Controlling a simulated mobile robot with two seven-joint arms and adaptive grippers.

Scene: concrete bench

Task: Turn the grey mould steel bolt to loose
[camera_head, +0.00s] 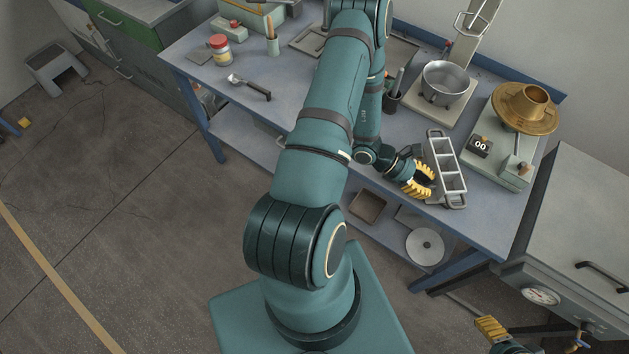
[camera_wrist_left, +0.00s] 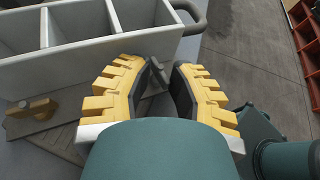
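The grey mould (camera_head: 462,192) is an open frame with several compartments near the bench's front edge. It fills the top left of the left wrist view (camera_wrist_left: 100,58). Its steel bolt (camera_wrist_left: 158,72), a small dark grey piece, shows by the mould's front corner, between my left gripper's fingertips. My left gripper (camera_head: 424,180) has yellow ribbed fingers and is at the mould's left side. In the wrist view the fingers (camera_wrist_left: 160,76) stand apart, one each side of the bolt; I cannot tell whether they touch it. My right gripper (camera_head: 492,329) is low at the bottom right, away from the mould.
Behind the mould are a metal pot (camera_head: 447,80) and a brass funnel-shaped piece (camera_head: 524,107). A counter (camera_head: 480,147) reading 00 stands to its right. A brass-coloured latch piece (camera_wrist_left: 32,108) lies beside the mould. A cabinet with a gauge (camera_head: 541,296) is at the right.

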